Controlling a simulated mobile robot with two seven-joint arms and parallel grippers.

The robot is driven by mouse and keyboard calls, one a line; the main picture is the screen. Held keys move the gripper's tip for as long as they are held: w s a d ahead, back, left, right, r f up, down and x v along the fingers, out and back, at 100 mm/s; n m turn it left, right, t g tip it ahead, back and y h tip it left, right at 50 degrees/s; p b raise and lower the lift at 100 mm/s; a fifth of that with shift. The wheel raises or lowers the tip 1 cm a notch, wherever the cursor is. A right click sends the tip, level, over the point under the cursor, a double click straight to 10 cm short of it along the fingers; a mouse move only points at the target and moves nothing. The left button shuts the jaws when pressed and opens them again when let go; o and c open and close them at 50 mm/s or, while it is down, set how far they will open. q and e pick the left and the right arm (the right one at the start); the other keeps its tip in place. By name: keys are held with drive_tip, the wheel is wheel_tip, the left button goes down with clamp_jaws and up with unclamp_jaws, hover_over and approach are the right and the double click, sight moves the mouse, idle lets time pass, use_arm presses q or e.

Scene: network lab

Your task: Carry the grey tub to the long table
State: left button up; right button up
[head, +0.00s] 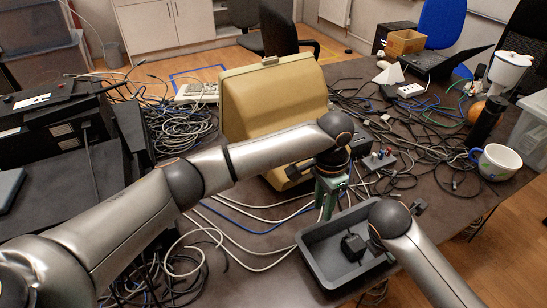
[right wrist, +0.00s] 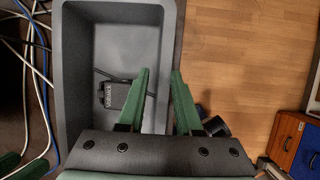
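The grey tub (head: 318,262) is an open rectangular bin at the near edge of the dark table (head: 445,212). A black power adapter with a cord (head: 353,246) lies inside it; the adapter also shows in the right wrist view (right wrist: 116,95). My left gripper (head: 328,208) points down by the tub's far left side, with its green fingers apart. My right gripper (right wrist: 160,72) is open, with its fingers apart on either side of the tub's right wall (right wrist: 172,40). I cannot tell whether they touch it. In the head view my right arm hides the right fingers.
A beige computer case (head: 270,100) stands behind the tub. Cables cover much of the table. A mug (head: 496,162), a black bottle (head: 486,122) and a clear bin (head: 533,130) stand at the right. Wooden floor (right wrist: 245,60) lies beyond the tub's right side.

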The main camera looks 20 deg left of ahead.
drive_tip(key=v, duration=0.6)
drive_tip(key=shift+f, duration=0.1)
idle(0.3)
